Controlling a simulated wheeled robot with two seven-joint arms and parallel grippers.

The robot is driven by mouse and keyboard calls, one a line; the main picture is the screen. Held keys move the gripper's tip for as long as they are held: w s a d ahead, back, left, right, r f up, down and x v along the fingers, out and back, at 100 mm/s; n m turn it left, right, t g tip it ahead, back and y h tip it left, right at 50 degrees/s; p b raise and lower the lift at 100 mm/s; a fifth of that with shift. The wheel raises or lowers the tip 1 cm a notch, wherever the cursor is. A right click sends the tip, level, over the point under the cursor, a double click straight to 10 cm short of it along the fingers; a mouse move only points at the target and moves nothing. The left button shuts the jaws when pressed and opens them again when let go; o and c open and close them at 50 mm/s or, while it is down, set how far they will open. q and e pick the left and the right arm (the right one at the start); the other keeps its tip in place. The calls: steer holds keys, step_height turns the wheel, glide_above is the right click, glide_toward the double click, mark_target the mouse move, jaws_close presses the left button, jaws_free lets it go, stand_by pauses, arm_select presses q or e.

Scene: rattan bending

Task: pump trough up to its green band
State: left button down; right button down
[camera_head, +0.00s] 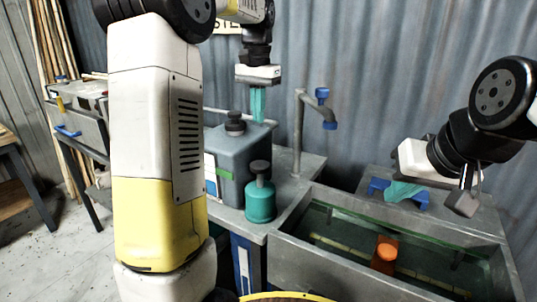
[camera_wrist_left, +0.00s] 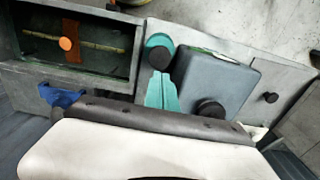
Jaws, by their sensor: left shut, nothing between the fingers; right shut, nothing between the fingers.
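The metal trough (camera_head: 390,262) stands at the right with dark greenish liquid in it. An orange float piece (camera_head: 384,254) and a yellowish strip show inside; the trough (camera_wrist_left: 15,80) is also at upper left in the left wrist view. A green line runs along its far inner side; I cannot tell whether this is the green band. My left gripper (camera_head: 258,108) is shut and empty, pointing down behind the grey tank (camera_head: 228,155). Its teal fingers (camera_wrist_left: 160,92) are together in the left wrist view. My right gripper (camera_head: 402,191) is shut and empty, over a blue bracket (camera_head: 418,198) behind the trough.
A teal canister (camera_head: 261,204) with a black knob stands in front of the grey tank. A metal pipe (camera_head: 298,130) with blue-ended fittings rises from the bench behind the trough. Corrugated wall closes off the back. A side bench (camera_head: 85,110) stands at left.

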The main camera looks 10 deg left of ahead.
mark_target(259, 165)
arm_select(q)
step_height(259, 165, down, 14)
steer(key=shift+r, duration=0.25)
stand_by(0.3)
step_height(259, 165, down, 6)
steer(key=shift+s+r, duration=0.1)
steer(key=shift+r, duration=0.05)
stand_by(0.3)
step_height(259, 165, up, 14)
steer(key=shift+r, duration=0.25)
stand_by(0.7)
stand_by(1.0)
